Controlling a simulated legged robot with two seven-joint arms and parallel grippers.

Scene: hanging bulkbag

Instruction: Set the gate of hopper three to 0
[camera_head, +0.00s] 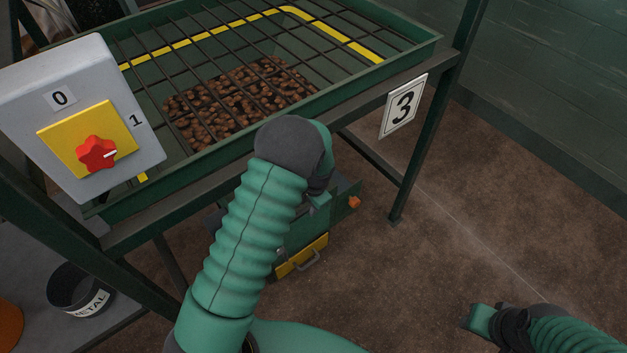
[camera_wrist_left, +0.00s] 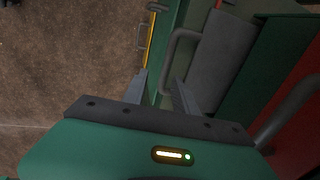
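Hopper three (camera_head: 240,100) is a green bin with a bar grid and brown lumps inside, marked by a "3" sign (camera_head: 403,105). Under it is a green gate unit (camera_head: 300,232) with a yellow handled plate (camera_head: 302,256) and an orange knob (camera_head: 354,202). My left gripper (camera_head: 320,204) is at this unit, partly hidden by my arm. In the left wrist view my left gripper (camera_wrist_left: 160,92) has its fingers apart, close to a grey handle (camera_wrist_left: 176,48) beside a grey plate (camera_wrist_left: 215,60); contact is unclear. My right gripper (camera_head: 480,318) is low at right, its fingers unclear.
A grey switch box (camera_head: 60,75) with a red knob (camera_head: 97,152) on a yellow plate, marked 0 and 1, is at left; the knob's white mark points right. Dark frame legs (camera_head: 425,150) stand around. Brown floor at right is clear.

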